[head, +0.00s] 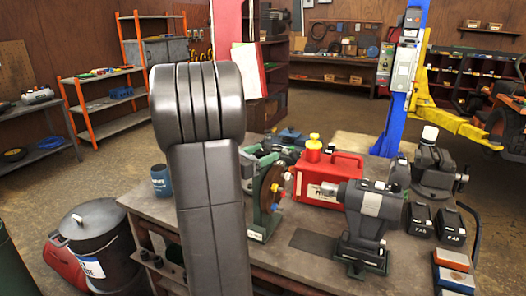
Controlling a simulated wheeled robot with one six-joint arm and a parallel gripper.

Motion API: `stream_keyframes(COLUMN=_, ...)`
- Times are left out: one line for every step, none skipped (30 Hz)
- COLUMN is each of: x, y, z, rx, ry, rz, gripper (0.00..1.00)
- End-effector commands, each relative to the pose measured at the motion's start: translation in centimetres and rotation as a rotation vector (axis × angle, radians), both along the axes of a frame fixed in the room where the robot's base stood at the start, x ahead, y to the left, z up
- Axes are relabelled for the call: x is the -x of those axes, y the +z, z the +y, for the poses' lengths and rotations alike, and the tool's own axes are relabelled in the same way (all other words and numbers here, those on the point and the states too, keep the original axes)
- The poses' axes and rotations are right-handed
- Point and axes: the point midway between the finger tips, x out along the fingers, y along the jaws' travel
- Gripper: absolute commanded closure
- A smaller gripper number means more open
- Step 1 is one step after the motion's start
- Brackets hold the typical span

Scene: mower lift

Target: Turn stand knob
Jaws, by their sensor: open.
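A green stand (265,222) holding an upright brown disc (270,187) stands on the workbench, just right of my arm. Small coloured knob-like parts show at the disc's right edge, a yellow one (287,176) among them; I cannot tell which is the stand knob. A grey power tool (372,203) rests upright on a second dark green base (362,256) to the right. My dark grey arm link rises in front of the bench and hides part of it left of the green stand. My gripper is not in this view.
On the workbench (300,262) are a red fuel can (328,180), a vise (432,170), two black batteries (420,220) and a blue-and-orange block (452,262). A blue lift post (405,80) stands behind. A lidded bin (98,245) stands left.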

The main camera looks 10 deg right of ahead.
Motion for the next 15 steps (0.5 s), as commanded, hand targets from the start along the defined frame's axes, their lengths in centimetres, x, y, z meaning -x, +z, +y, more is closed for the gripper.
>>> stream_keyframes(x=-0.13, y=0.03, z=-0.3, rx=-0.001, ry=-0.002, rz=0.001, gripper=0.42)
stream_keyframes(x=-0.19, y=0.01, z=-0.4, rx=-0.001, ry=-0.001, rz=0.001, gripper=0.42)
stream_keyframes(x=-0.26, y=-0.01, z=-0.46, rx=-0.001, ry=-0.001, rz=0.001, gripper=0.42)
stream_keyframes(x=-0.29, y=-0.02, z=-0.5, rx=-0.001, ry=-0.001, rz=0.001, gripper=0.42)
stream_keyframes(x=-0.31, y=-0.03, z=-0.51, rx=-0.001, ry=0.0, rz=0.001, gripper=0.42)
stream_keyframes(x=-0.33, y=-0.03, z=-0.52, rx=-0.001, ry=0.0, rz=0.001, gripper=0.42)
stream_keyframes(x=-0.33, y=-0.04, z=-0.52, rx=-0.001, ry=0.0, rz=0.001, gripper=0.42)
stream_keyframes(x=-0.33, y=-0.04, z=-0.52, rx=-0.001, ry=0.0, rz=0.001, gripper=0.42)
stream_keyframes(x=-0.32, y=-0.04, z=-0.51, rx=-0.001, ry=0.0, rz=0.001, gripper=0.42)
stream_keyframes(x=-0.32, y=-0.04, z=-0.51, rx=0.0, ry=0.0, rz=0.0, gripper=0.42)
stream_keyframes(x=-0.32, y=-0.04, z=-0.51, rx=0.0, ry=0.0, rz=0.0, gripper=0.42)
stream_keyframes(x=-0.32, y=-0.04, z=-0.5, rx=0.0, ry=0.0, rz=0.0, gripper=0.46)
stream_keyframes(x=-0.32, y=-0.04, z=-0.5, rx=0.0, ry=0.0, rz=0.0, gripper=0.52)
stream_keyframes(x=-0.31, y=-0.04, z=-0.5, rx=0.0, ry=0.0, rz=0.0, gripper=0.58)
stream_keyframes(x=-0.31, y=-0.03, z=-0.5, rx=0.0, ry=0.0, rz=0.0, gripper=0.66)
